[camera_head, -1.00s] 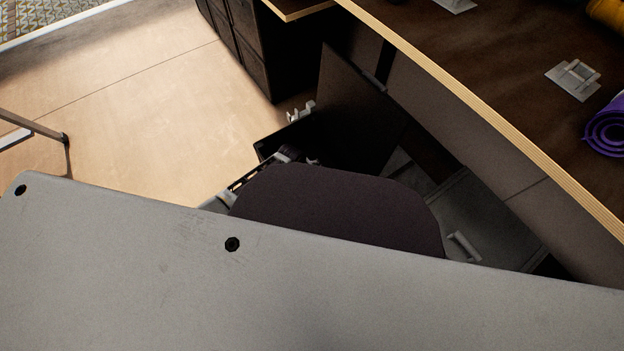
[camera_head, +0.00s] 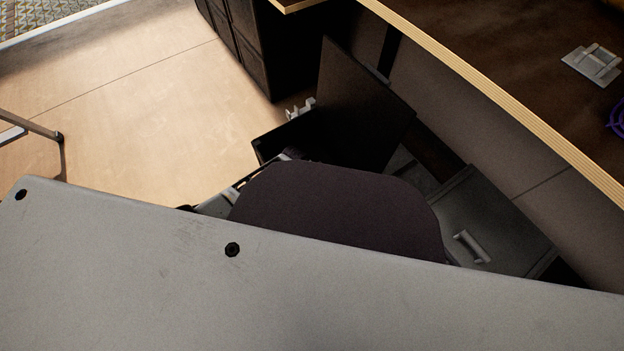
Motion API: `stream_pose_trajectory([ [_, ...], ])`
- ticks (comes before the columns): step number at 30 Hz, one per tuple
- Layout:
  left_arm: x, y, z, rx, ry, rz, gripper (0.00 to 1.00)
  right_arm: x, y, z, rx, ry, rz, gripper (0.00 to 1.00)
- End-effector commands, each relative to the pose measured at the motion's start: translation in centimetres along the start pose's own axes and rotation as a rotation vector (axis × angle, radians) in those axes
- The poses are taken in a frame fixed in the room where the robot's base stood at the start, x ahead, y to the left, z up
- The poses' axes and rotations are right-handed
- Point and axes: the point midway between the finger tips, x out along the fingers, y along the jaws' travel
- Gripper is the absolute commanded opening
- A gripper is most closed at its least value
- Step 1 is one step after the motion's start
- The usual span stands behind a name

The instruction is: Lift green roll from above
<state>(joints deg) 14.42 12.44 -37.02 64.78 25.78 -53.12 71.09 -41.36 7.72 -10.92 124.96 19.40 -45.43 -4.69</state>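No green roll shows in the head view. A purple roll (camera_head: 617,120) is cut off by the right edge, on the dark top of a workbench (camera_head: 520,30). Neither of my grippers can be made out. A large grey panel and a dark rounded part fill the lower part of the view and hide what lies beneath them.
The workbench's pale wooden edge (camera_head: 500,95) runs diagonally down to the right. A metal plate with a handle (camera_head: 595,62) lies on its top. Dark drawers (camera_head: 240,45) stand at the top. The wooden floor (camera_head: 130,110) at left is clear, apart from a metal leg (camera_head: 35,128).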

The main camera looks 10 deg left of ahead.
Motion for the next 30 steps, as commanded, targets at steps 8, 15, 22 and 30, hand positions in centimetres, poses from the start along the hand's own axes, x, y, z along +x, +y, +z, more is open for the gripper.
stream_pose_trajectory([
  [8,0.53,0.05,-0.01,0.000,0.000,0.000,0.86,0.36,0.12,0.28,-0.001,0.004,-0.004,0.40],
  [15,0.50,0.04,-0.01,0.000,0.000,0.000,0.86,0.27,0.07,0.13,-0.002,0.007,-0.004,0.40],
  [22,0.51,0.02,-0.02,0.000,0.000,0.000,0.76,0.14,0.00,-0.10,-0.003,0.010,-0.005,0.40],
  [30,0.51,0.00,-0.02,0.000,0.000,0.000,0.41,0.15,0.01,-0.05,-0.003,0.009,-0.005,0.40],
])
